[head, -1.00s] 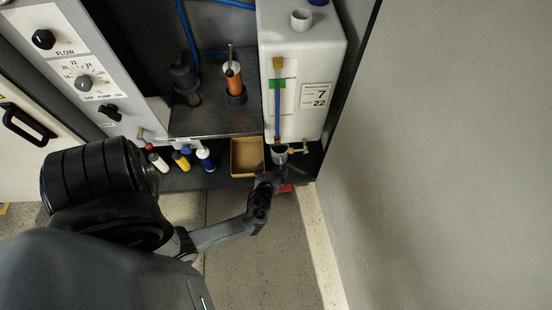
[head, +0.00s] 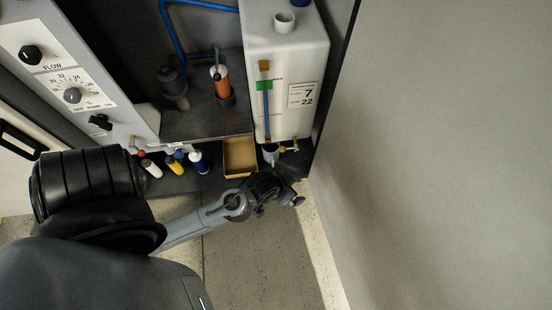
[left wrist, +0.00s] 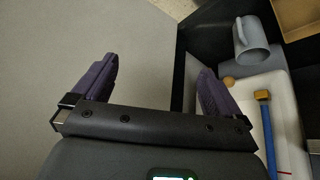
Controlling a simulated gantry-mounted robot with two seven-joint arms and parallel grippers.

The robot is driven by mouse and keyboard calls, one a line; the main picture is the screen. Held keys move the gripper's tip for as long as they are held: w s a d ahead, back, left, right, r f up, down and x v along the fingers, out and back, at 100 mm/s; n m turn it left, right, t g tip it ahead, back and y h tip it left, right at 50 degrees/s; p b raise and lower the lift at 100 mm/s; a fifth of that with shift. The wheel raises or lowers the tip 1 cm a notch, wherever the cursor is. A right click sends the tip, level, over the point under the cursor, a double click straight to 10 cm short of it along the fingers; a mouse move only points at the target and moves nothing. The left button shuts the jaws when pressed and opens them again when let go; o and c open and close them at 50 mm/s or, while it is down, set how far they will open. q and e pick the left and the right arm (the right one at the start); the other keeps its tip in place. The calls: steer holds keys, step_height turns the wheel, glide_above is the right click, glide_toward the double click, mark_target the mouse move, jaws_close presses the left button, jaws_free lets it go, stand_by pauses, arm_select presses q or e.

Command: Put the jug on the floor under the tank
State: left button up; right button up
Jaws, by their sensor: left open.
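The grey jug (head: 270,154) with a handle is at the foot of the white tank (head: 285,75), close to the brass tap (head: 289,149). In the left wrist view the jug (left wrist: 250,42) is at the upper right, beyond the right finger and apart from it. The tank (left wrist: 280,110) also shows there at the right edge. My left gripper (left wrist: 158,85) is open and empty, with nothing between its fingers. In the head view it is in front of the jug and to its right, with its fingertips hard to make out. My right gripper is not in view.
A cardboard box (head: 239,157) stands just left of the jug. Several bottles, one of them yellow (head: 175,164), are further left. A grey wall (head: 440,150) closes off the right side. Open concrete floor (head: 260,260) lies in front.

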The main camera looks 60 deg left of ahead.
arm_select(q)
steer(key=s+d+r+m+g, duration=0.2)
steer(key=s+d+r+m, duration=0.1)
steer(key=s+r, duration=0.4)
steer(key=shift+s+d+r+m+h, duration=0.15)
steer(key=shift+d+r+m+h, duration=0.25)
steer(key=shift+d+r, duration=0.1)
step_height(320, 180, up, 63)
steer(key=p, duration=6.3)
